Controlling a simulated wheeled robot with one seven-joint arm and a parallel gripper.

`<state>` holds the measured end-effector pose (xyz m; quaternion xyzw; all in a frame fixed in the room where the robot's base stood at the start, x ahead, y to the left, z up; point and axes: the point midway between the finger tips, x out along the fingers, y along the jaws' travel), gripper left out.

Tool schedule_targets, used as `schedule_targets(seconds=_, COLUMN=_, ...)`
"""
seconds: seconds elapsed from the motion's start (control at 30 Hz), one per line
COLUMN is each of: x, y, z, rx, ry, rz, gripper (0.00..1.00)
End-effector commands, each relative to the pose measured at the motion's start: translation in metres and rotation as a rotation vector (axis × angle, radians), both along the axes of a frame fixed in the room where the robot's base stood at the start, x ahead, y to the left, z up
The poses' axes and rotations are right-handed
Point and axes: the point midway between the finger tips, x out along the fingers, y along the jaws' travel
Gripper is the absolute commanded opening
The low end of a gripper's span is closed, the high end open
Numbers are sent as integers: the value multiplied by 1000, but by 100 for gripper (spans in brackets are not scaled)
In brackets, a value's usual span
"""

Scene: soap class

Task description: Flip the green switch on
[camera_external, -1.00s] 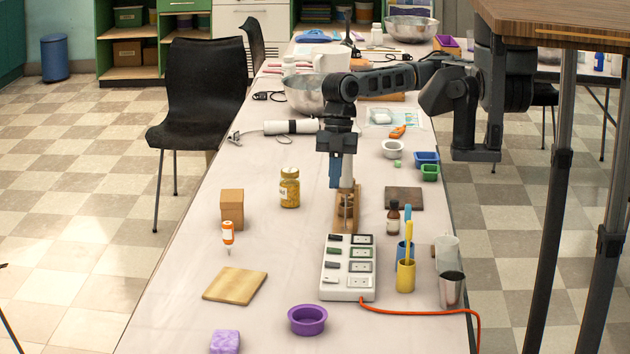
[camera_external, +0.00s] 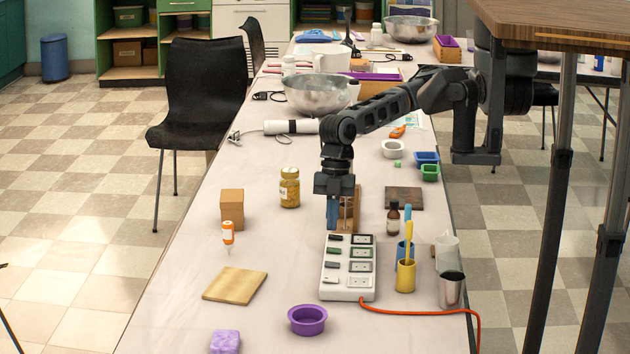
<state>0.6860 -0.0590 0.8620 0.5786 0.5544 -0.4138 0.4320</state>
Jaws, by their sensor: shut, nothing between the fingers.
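A white power strip (camera_external: 347,293) lies on the table, with a column of rocker switches on its left and outlets on its right. The second switch from the far end looks dark green (camera_external: 334,251), beside a green-framed outlet (camera_external: 361,252). Its on or off position is too small to tell. My gripper (camera_external: 332,222) points down, shut and empty, just above and beyond the strip's far end. Whether its tips touch anything is not clear.
A wooden stand (camera_external: 348,212) is right behind my gripper. A brown bottle (camera_external: 393,218) and a yellow cup (camera_external: 405,276) stand to the right. An orange cord (camera_external: 425,312) leaves the strip's near end.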

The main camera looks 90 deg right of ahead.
Motion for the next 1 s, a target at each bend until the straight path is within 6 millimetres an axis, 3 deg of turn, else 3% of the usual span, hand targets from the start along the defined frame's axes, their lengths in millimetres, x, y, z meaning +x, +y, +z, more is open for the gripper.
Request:
schedule_targets(seconds=0.1, x=2, y=1, z=-20, rx=0, ry=1, rz=-1, gripper=0)
schedule_targets(seconds=0.3, x=4, y=1, z=-38, rx=-1, ry=2, rz=-2, gripper=0)
schedule_targets(seconds=1.0, x=8, y=1, z=-48, rx=0, ry=4, rz=-1, gripper=0)
